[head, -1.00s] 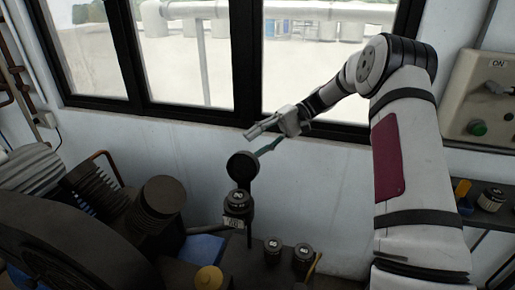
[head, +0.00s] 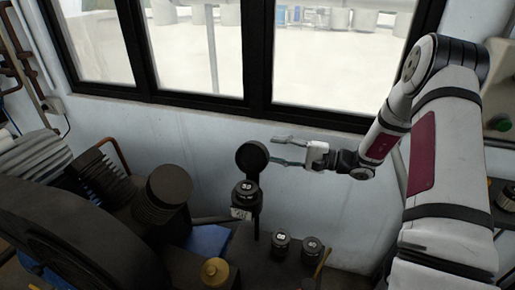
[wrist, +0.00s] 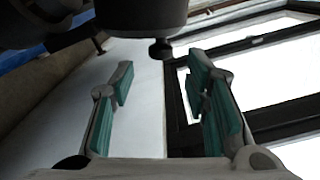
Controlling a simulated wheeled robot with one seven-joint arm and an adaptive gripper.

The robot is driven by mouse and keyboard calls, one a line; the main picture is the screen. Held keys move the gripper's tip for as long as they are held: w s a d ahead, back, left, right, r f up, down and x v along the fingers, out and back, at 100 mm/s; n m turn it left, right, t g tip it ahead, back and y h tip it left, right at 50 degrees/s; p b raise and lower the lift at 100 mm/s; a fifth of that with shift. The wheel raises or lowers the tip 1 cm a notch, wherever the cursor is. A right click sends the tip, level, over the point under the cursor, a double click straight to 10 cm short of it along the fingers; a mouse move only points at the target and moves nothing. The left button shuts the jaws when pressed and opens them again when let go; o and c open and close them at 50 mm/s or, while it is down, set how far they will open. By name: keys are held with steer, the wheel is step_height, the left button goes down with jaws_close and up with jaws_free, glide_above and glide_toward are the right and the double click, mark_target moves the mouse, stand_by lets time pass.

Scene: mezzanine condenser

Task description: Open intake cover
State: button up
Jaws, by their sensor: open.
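A round black disc (head: 252,158) stands upright above a black, labelled cylinder (head: 247,190). I take the disc for the intake cover, but I cannot read the label. My gripper (head: 272,149) is open and empty, just right of the disc, its fingers pointing left. The fingertips look close to the disc's right edge; I cannot tell whether they touch. In the wrist view, my gripper's green-padded fingers (wrist: 160,78) are spread apart with nothing between them. A dark round body (wrist: 140,15) with a small knob (wrist: 160,48) hangs beyond the fingertips at the top.
Two small black labelled knobs (head: 281,242) stand in front on the bench. A yellow-brown cap (head: 215,271) and dark ribbed machinery (head: 168,186) lie to the left. The pale wall (head: 320,200) and black-framed window (head: 260,110) are behind.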

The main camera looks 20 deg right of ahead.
mark_target(258, 146)
steer(key=x, duration=0.6)
steer(key=shift+w+a+p, duration=0.2)
steer(key=shift+a+p, duration=0.1)
steer(key=shift+a, duration=0.05)
steer(key=shift+c, duration=0.4)
jaws_close()
